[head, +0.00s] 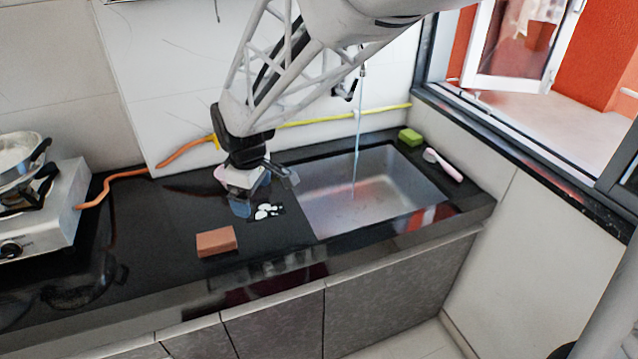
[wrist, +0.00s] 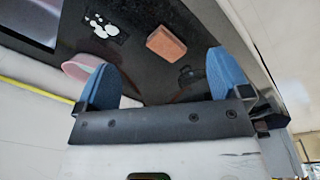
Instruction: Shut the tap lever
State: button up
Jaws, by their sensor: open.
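The tap is mostly hidden behind my arm in the head view. A small dark fitting (head: 345,92) by the wall, beside the top of the water, may be its lever; I cannot tell for sure. A thin stream of water (head: 357,135) runs down into the sink (head: 420,190). My gripper (head: 241,207) points down over the black counter, left of the sink and well apart from the tap. In the wrist view its two blue fingers (wrist: 163,78) stand wide apart with nothing held between them. Neither tap nor lever shows in the wrist view.
A reddish-brown block (head: 216,242) and a black-and-white patch (head: 266,211) lie near my gripper. A pinkish rounded thing (wrist: 80,67) is partly behind one finger. A green sponge (head: 410,137) and pink-handled brush (head: 443,165) lie by the sink; a stove (head: 45,210) stands left.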

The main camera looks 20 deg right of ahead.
jog(key=s+d+r+m, duration=0.2)
jog(key=s+d+m, duration=0.1)
jog(key=s, duration=0.5)
jog(key=s+d+r+m+t, duration=0.1)
jog(key=s+d+r+m, duration=0.2)
jog(key=s, duration=0.4)
jog(key=s+d+r+m, duration=0.3)
jog(key=s+d+m, duration=0.1)
jog(key=s, duration=0.4)
jog(key=shift+s+m, duration=0.3)
jog(key=shift+c, duration=0.3)
